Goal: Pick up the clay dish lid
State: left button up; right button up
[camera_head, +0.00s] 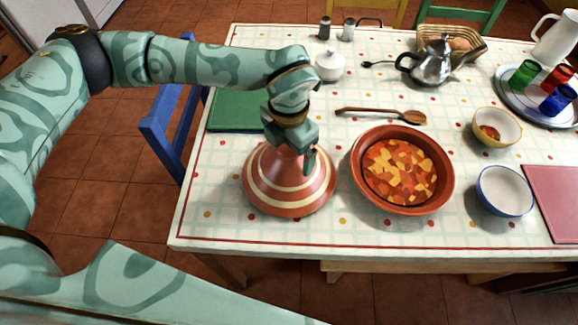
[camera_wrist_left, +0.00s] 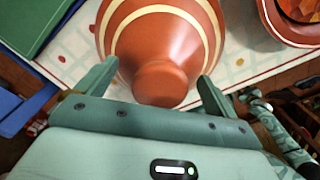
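The clay dish lid (camera_head: 290,190) is a red-brown cone with cream rings. It stands on the tablecloth, left of the round clay dish (camera_head: 358,168), which holds a stew of orange and yellow pieces. My left gripper (camera_head: 298,158) is over the top of the lid and hides its knob in the head view. In the left wrist view the lid's knob (camera_wrist_left: 160,83) lies between the two fingers of the gripper (camera_wrist_left: 157,90). The fingers are apart, with a gap on each side of the knob. My right gripper is not in view.
A wooden spoon (camera_head: 380,113) lies behind the dish. A white sugar pot (camera_head: 329,66) and a silver teapot (camera_head: 432,65) stand farther back. Bowls (camera_head: 505,191) stand on the right. A green board (camera_head: 235,112) lies behind the lid; a blue chair (camera_head: 160,140) is left of the table.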

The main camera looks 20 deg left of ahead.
pick_arm(q)
grip_shut()
jog(key=shift+s, duration=0.1)
